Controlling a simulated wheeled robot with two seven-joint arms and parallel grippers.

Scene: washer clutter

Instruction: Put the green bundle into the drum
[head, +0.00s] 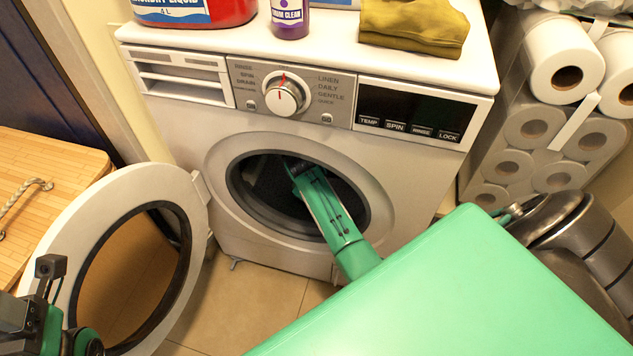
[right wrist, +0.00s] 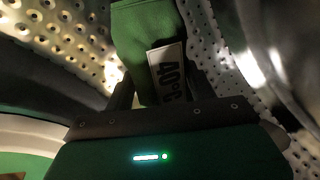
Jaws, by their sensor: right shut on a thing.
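The green bundle (right wrist: 140,45) shows in the right wrist view, with a white label printed in black. My right gripper (right wrist: 160,88) is shut on it, with a dark finger on each side. Around them is the perforated metal wall of the drum (right wrist: 60,35). In the head view my right arm reaches through the round opening of the drum (head: 262,195), and its gripper end and the bundle are hidden in the dark interior. Part of my left gripper (head: 40,318) shows at the lower left corner; its fingertips cannot be made out.
The washer door (head: 85,215) stands wide open to the left. On the washer top are a red detergent jug (head: 195,12), a purple bottle (head: 290,18) and a folded olive cloth (head: 413,25). Paper rolls (head: 565,75) are stacked at the right, a wooden surface (head: 45,185) at the left.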

